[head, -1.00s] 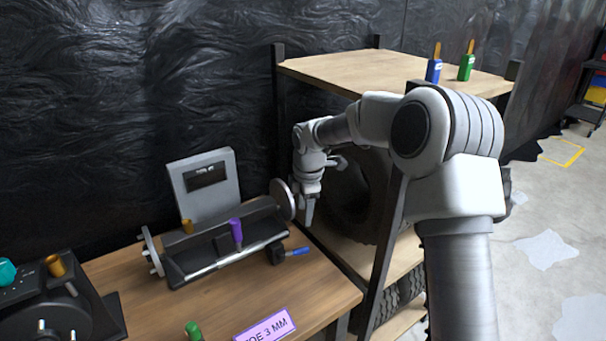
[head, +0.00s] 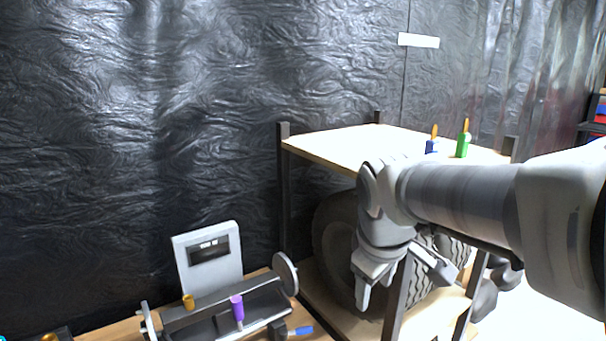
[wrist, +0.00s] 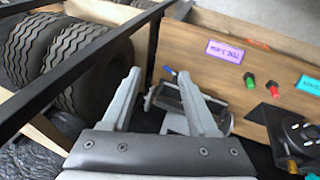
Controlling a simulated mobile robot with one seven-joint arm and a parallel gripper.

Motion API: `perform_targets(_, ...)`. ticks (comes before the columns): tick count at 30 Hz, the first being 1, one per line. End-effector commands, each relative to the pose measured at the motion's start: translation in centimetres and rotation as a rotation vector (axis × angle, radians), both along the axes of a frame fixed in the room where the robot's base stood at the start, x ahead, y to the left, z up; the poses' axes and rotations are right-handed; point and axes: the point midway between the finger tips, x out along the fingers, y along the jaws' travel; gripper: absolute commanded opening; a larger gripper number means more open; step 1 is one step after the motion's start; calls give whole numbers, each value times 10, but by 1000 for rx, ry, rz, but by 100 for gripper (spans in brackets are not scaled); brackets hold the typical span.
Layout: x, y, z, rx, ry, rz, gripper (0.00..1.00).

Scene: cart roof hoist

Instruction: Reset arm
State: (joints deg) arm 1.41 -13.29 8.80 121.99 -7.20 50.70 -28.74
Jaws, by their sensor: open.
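My gripper (head: 403,280) is open and empty. In the head view it hangs fingers-down in front of the shelf rack, to the right of the workbench. In the wrist view its two fingers (wrist: 160,98) stand apart with nothing held between them. Beyond them lie the bench and part of a grey device, partly hidden by the right finger. My arm reaches in from the right side of the head view.
The rack (head: 330,143) holds tyres (head: 335,235), and blue and green bottles (head: 462,145) stand on its top. A rack post is close to my gripper. The bench carries a grey device (head: 212,262) with a purple-handled part (head: 237,307). The wrist view shows a purple label (wrist: 238,52).

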Motion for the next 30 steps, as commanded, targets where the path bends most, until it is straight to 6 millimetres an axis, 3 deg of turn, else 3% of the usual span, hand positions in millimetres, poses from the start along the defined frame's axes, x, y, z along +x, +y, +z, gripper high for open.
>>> perform_targets(6,-67,-17,13,144,-77,-282,59)
perform_targets(13,-118,-25,8,302,-128,-519,59)
perform_targets(19,-136,-26,3,368,-142,-605,59)
perform_targets(30,-137,-26,2,374,-142,-613,59)
